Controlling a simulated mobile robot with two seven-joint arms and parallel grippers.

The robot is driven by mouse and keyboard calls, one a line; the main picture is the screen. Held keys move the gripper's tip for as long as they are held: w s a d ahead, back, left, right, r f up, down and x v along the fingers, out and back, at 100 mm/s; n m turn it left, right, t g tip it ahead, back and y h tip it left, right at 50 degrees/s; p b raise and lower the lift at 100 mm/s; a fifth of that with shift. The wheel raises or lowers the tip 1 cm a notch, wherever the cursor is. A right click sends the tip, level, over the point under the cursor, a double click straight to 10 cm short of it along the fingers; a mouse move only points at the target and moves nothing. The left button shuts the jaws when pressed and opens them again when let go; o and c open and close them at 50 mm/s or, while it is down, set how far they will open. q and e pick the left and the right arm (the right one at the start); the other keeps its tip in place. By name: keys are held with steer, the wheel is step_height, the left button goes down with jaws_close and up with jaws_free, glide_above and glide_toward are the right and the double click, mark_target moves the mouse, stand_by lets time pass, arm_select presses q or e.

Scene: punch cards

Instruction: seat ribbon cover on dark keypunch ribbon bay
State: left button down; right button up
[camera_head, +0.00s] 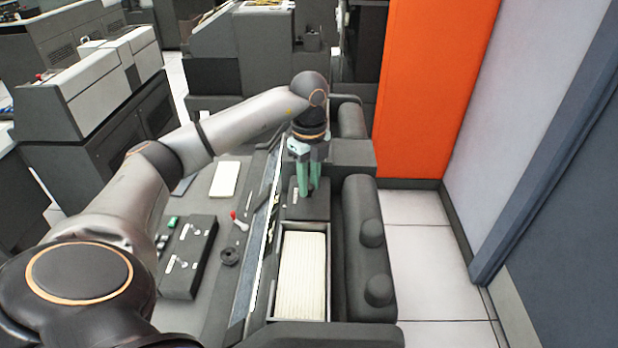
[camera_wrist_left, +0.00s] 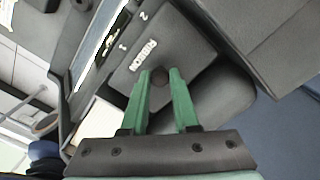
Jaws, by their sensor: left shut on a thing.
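The ribbon cover (camera_head: 318,208) is a dark, flat plate with a pale "RIBBON" label and a small round knob. It shows larger in the left wrist view (camera_wrist_left: 180,42). My left gripper (camera_head: 307,190) points down with its green fingers shut on the cover's knob, also seen in the left wrist view (camera_wrist_left: 160,76). The cover is over the dark keypunch, just beyond the card tray. The ribbon bay is hidden beneath it, and I cannot tell whether the cover lies flush or is slightly raised. My right gripper is not in view.
A card tray (camera_head: 324,275) filled with pale cards lies nearer than the cover. A dark rounded housing with knobs (camera_head: 362,255) runs along its right. On the left, the desk holds a switch box (camera_head: 187,258), a red-tipped lever (camera_head: 238,220) and a pale card stack (camera_head: 225,180).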

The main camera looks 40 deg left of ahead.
mark_target(309, 186)
arm_select(q)
steer(key=shift+f, duration=0.25)
stand_by(0.4)
steer(key=shift+f, duration=0.4)
steer(key=shift+f+b, duration=0.25)
steer(key=shift+b, duration=0.1)
steer(key=shift+f, duration=0.25)
steer(key=shift+f, duration=0.4)
stand_by(1.3)
steer(key=shift+c, duration=1)
jaws_free()
